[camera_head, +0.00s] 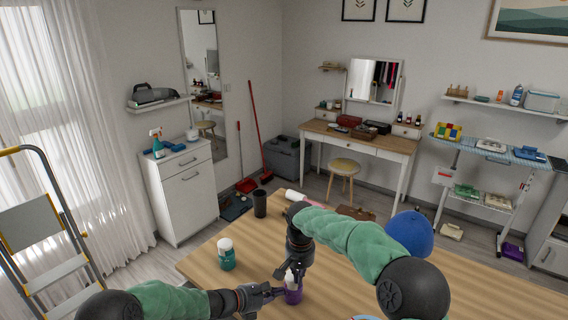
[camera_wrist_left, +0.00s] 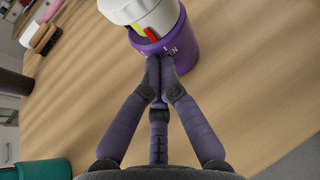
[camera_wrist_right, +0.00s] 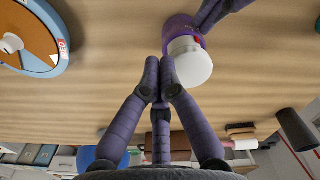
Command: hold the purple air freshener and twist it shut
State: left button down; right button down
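The purple air freshener (camera_head: 293,296) stands on the wooden table near its front edge. It has a purple body (camera_wrist_left: 184,55) and a white top (camera_wrist_right: 190,62). A red mark and lettering show at the rim in the left wrist view. My left gripper (camera_wrist_left: 161,62) has its fingertips together against or just in front of the purple body; contact is unclear. My right gripper (camera_wrist_right: 160,62) has its fingertips together beside the white top, with a small apparent gap. In the head view, the left gripper (camera_head: 279,292) and right gripper (camera_head: 282,274) partly crowd the freshener.
A green and white jar (camera_head: 227,257) stands to the left on the table. A black cup (camera_head: 260,204), a white bottle (camera_head: 294,195) and a blue dome-shaped object (camera_head: 411,233) stand farther back. A round blue-rimmed disc (camera_wrist_right: 38,38) lies nearby.

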jog(key=shift+f, duration=0.95)
jog(key=shift+w+a, duration=0.2)
jog(key=shift+w, duration=0.35)
dwell(0.7)
jog(key=shift+s+a, duration=0.1)
jog(key=shift+a, duration=0.55)
jog(key=shift+w+a, duration=0.2)
jog(key=shift+a, duration=0.35)
dwell(0.4)
jog(key=shift+s, duration=0.1)
